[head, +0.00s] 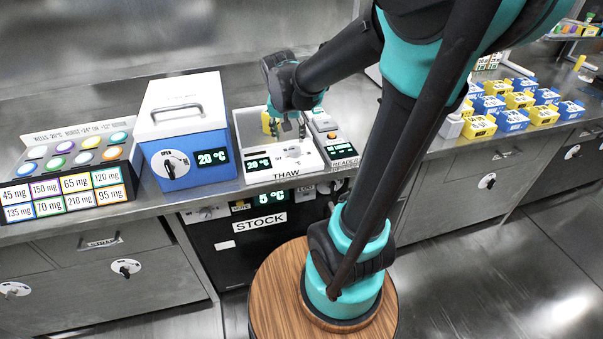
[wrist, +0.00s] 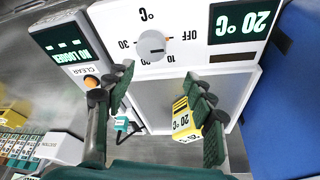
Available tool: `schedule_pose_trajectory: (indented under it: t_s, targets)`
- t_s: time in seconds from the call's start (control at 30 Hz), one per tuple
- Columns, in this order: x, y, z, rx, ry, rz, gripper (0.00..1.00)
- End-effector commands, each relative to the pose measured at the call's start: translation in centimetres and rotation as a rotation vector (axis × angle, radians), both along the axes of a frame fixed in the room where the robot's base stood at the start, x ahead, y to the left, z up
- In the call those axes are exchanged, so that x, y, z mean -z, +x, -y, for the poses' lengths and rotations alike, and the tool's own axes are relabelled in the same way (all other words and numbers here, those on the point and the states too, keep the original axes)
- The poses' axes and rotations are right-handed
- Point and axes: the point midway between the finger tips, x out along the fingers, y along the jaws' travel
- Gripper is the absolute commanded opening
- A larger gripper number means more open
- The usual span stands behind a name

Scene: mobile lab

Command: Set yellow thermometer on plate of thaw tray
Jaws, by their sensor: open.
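The yellow thermometer (head: 266,123) shows at the back left of the thaw tray's plate in the head view. In the wrist view the thermometer (wrist: 181,122) reads 20 °C and appears to stand on the plate (wrist: 150,100), partly covered by the right finger. The white thaw tray (head: 243,150) has a 20 °C display and a knob (wrist: 151,46). My gripper (head: 286,130) is over the tray, beside the thermometer. In the wrist view my gripper (wrist: 163,88) has its fingers wide apart with nothing clamped. I cannot tell whether the right finger touches the thermometer.
The reader (head: 331,137) is close on the tray's right; its display (wrist: 72,57) says NO LOGGER. Several yellow and blue boxes (head: 512,120) stand far right.

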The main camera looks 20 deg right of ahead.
Motion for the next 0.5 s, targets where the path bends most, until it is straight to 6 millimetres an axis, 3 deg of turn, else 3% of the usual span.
schedule_pose_trajectory:
  t_s: [0.03, 0.2, 0.33, 0.5]
  targets:
    - [1.7, -3.0, 0.8, -0.060, 0.006, 0.002, 0.54]
    - [6.2, -10.1, 1.5, -0.263, 0.008, 0.022, 0.54]
    - [8.2, -13.1, 1.5, -0.355, 0.004, 0.038, 0.54]
    - [8.9, -14.3, 1.4, -0.396, -0.001, 0.046, 0.54]
